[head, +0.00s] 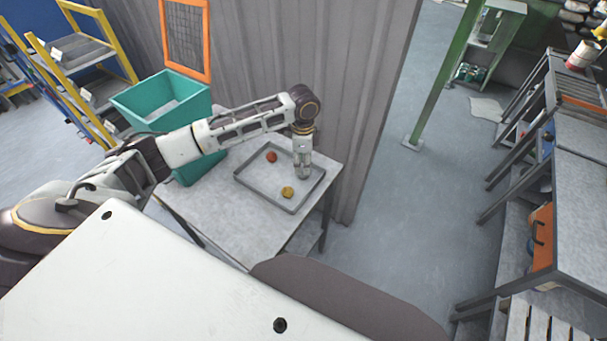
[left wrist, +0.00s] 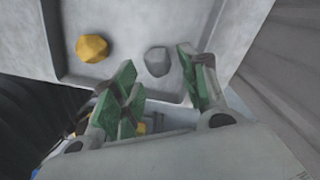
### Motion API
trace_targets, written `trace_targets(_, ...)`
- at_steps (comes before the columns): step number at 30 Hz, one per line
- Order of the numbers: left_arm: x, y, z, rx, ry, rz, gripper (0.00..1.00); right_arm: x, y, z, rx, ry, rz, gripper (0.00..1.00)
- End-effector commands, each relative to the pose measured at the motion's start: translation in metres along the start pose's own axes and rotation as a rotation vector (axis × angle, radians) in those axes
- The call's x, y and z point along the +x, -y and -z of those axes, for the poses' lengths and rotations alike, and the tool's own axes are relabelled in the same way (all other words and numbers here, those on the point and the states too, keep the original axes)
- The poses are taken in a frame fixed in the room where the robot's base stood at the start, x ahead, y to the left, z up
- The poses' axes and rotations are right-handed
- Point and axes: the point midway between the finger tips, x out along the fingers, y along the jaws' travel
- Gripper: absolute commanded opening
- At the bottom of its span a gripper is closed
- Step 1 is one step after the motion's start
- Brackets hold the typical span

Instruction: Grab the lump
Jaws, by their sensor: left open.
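A flat grey tray (head: 247,187) lies on a small grey table and holds several lumps. A yellow lump (head: 287,192) is near its front edge and a red-orange lump (head: 271,157) near its back. My left gripper (head: 304,174) points down over the tray's right part, right of both. In the left wrist view, a grey lump (left wrist: 157,62) sits on the tray just beyond the gap between the open green-padded fingers (left wrist: 160,76). The yellow lump (left wrist: 92,49) lies left of it, outside the fingers. The grey lump is not distinguishable in the head view. My right gripper is not in view.
The table (head: 232,222) stands against a grey corrugated wall (head: 345,100). A teal bin (head: 150,108) is behind it on the left, near a yellow-framed rack (head: 85,70). Open floor (head: 410,230) lies to the right, before workbenches (head: 585,185).

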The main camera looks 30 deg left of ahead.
Motion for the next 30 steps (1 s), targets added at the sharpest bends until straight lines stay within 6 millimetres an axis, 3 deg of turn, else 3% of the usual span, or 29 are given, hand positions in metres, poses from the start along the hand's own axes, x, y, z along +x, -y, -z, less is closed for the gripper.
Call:
trace_targets(15, 0.047, -0.004, 0.001, 0.001, 0.001, -0.001, 0.44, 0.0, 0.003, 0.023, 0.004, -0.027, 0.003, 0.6)
trace_targets(30, 0.049, -0.003, 0.001, 0.001, 0.001, 0.0, 0.44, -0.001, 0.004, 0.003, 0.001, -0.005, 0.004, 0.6)
